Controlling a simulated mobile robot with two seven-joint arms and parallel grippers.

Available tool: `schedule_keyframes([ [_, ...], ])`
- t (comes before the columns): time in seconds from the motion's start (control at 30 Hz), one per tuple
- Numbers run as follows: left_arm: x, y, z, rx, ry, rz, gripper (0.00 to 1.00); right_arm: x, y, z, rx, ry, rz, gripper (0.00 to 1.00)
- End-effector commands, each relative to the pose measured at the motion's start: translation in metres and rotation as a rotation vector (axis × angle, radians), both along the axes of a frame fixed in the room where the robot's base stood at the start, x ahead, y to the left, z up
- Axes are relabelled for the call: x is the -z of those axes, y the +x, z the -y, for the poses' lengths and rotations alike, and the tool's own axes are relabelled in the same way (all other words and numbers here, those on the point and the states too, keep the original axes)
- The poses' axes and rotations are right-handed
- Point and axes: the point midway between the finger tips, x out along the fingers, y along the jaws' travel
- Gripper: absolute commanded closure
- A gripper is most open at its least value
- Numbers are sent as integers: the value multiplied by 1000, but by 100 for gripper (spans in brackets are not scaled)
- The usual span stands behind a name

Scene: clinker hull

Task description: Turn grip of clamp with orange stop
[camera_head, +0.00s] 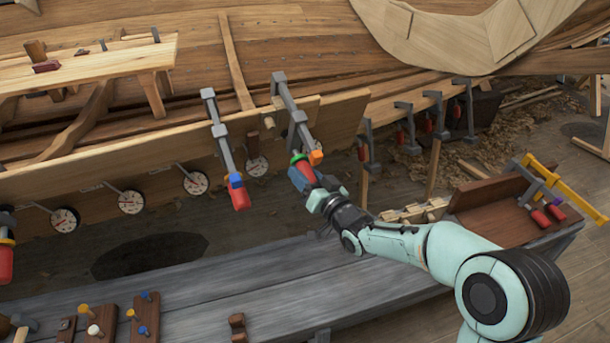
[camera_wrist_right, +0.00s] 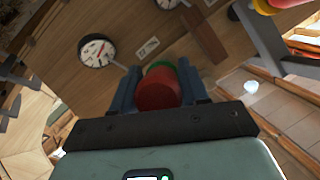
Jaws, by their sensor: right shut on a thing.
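The fingers hide part of the grip. My left gripper is not in view.
A clamp with a blue stop (camera_head: 235,180) hangs close to the left. Several dials (camera_head: 131,202) line the plank. Grey clamps (camera_head: 404,125) hang to the right. A grey bench (camera_head: 230,275) with pegged blocks lies in front, and a wooden box with a yellow clamp (camera_head: 565,190) stands right.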

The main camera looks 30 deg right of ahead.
Motion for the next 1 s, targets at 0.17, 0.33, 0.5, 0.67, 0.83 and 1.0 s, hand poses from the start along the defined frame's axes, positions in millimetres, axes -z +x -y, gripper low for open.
schedule_keyframes([
  [0.17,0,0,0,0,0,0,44,-1,0,1,2,-1,4,46],
  [0.33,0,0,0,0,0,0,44,-1,0,0,1,-2,3,35],
  [0.5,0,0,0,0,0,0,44,-1,-1,0,1,-2,2,35],
  [0.67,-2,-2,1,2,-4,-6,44,-1,-14,1,1,-4,1,35],
  [0.83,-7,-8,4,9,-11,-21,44,-1,-49,4,4,-3,1,35],
  [1.0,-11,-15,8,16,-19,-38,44,-1,-88,6,4,-3,2,35],
])
